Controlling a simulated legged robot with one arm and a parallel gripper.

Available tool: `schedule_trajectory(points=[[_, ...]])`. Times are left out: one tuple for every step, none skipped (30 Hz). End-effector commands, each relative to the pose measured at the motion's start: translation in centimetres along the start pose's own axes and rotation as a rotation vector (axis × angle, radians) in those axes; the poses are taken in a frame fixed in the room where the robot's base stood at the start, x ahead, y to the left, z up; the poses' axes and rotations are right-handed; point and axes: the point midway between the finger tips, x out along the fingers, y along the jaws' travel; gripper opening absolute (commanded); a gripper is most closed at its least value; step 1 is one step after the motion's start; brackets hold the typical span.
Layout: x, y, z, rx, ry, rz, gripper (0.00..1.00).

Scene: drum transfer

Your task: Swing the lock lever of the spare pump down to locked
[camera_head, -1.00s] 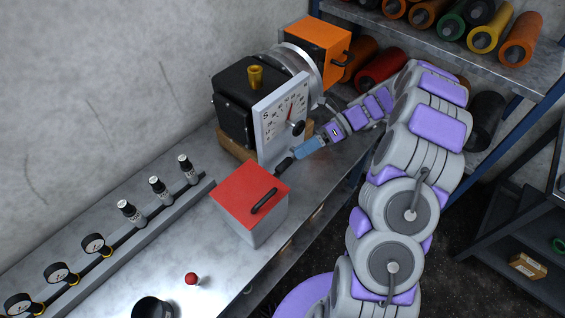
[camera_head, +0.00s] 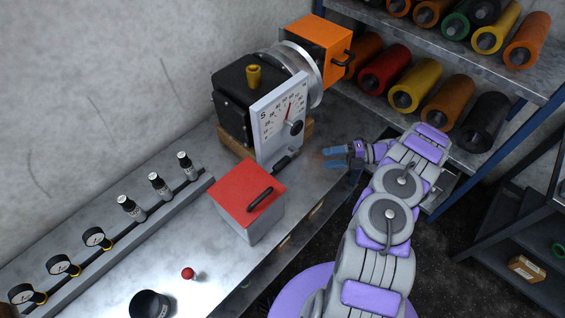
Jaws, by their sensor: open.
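The pump (camera_head: 235,108) is a black box with a brass fitting on top and an orange block (camera_head: 317,50) behind it. A white dial plate (camera_head: 268,130) with a scale, a red pointer and a dark round knob (camera_head: 296,127) faces its front. A short black handle (camera_head: 284,163), which looks like the lock lever, lies low at the plate's foot, pointing down toward the bench. The red-topped box partly crowds it, and its exact angle is hard to tell. My gripper (camera_head: 333,157), with bluish fingers, is open and empty to the right of the handle, apart from it.
A red-topped box (camera_head: 240,187) with a black handle stands in front of the pump. Gauges and valves (camera_head: 95,238) line a rail at left. A red ball (camera_head: 187,273) and dark cup (camera_head: 149,305) sit on the bench. Shelves of coloured rolls (camera_head: 416,88) stand behind my arm.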

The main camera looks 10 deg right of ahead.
Motion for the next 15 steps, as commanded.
schedule_trajectory(points=[[0.5, 0.1, 0.0, 0.000, 0.002, 0.001, 0.57], [0.8, 0.1, 0.0, 0.000, 0.002, 0.001, 0.57], [1.4, 0.1, 0.0, 0.001, 0.003, 0.002, 0.57], [1.9, 0.0, 0.0, 0.002, 0.003, 0.002, 0.57], [2.4, 0.0, 0.0, 0.002, 0.004, 0.002, 0.57], [3.0, 0.1, -0.1, 0.001, 0.005, 0.002, 0.57], [3.6, 0.1, 0.0, 0.000, 0.006, 0.002, 0.57], [4.2, 0.1, 0.0, -0.001, 0.005, 0.002, 0.57], [4.9, 0.1, 0.0, 0.000, 0.004, 0.002, 0.57], [5.5, 0.1, -0.1, 0.000, 0.004, 0.001, 0.57], [6.1, 0.0, -0.1, 0.000, 0.005, 0.001, 0.57], [6.9, 0.0, -0.1, 0.000, 0.006, 0.002, 0.57], [7.5, 0.1, 0.0, -0.001, 0.005, 0.003, 0.57], [8.1, 0.1, 0.0, -0.001, 0.006, 0.003, 0.57], [8.8, 0.0, -0.1, -0.001, 0.006, 0.002, 0.57]])
